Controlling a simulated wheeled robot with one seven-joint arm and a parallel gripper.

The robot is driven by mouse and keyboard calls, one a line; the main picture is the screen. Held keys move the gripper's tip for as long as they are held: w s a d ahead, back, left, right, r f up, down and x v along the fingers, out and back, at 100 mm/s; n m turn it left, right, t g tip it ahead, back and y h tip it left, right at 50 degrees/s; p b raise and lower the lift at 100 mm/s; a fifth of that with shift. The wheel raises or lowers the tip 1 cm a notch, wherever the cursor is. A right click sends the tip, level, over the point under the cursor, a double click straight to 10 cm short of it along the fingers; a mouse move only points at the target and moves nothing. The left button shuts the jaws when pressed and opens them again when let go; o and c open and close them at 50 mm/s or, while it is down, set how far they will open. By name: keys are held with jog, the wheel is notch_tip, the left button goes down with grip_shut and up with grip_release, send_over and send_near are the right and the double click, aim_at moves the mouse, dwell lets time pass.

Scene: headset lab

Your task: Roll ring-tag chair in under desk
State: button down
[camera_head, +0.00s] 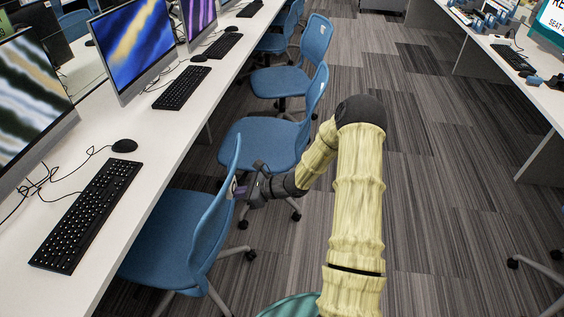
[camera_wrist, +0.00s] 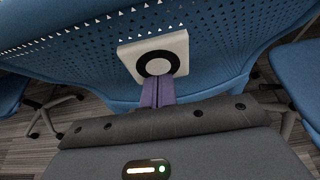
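The ring-tag chair (camera_head: 212,228) is the nearest blue chair, at the lower left in the head view. Its seat is partly under the edge of the white desk (camera_head: 150,190). In the wrist view its perforated backrest (camera_wrist: 220,50) fills the top, with a white square tag bearing a black ring (camera_wrist: 180,45). My gripper (camera_head: 236,191) is at the rear of this backrest. In the wrist view my gripper's purple fingers (camera_wrist: 158,92) are together with nothing between them, their tips at the tag's lower edge. I cannot tell whether they touch it.
Another blue chair (camera_head: 262,142) stands just beyond, turned out into the aisle, with more chairs behind it. Monitors, a keyboard (camera_head: 88,212) and a mouse (camera_head: 124,146) are on the desk. The carpeted aisle (camera_head: 450,190) is clear up to the right-hand desk (camera_head: 500,70). A chair base (camera_head: 535,265) shows lower right.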

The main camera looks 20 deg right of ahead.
jog(key=shift+w+a+b, duration=0.25)
jog(key=shift+w+a, duration=0.35)
jog(key=shift+a, duration=0.35)
jog(key=shift+w+a+b, duration=0.2)
jog(key=shift+w+a, duration=0.4)
jog(key=shift+a, duration=0.3)
jog(key=w+a+b, duration=0.2)
jog(key=w+a, duration=0.4)
jog(key=a, duration=0.4)
jog(key=shift+w+b, duration=0.35)
jog(key=shift+b, duration=0.05)
dwell(0.4)
jog(key=shift+s+d, duration=0.65)
jog(key=shift+d, duration=0.35)
jog(key=shift+s+d, duration=0.65)
jog(key=shift+d, duration=0.35)
jog(key=shift+s+d, duration=0.65)
jog(key=shift+d, duration=0.35)
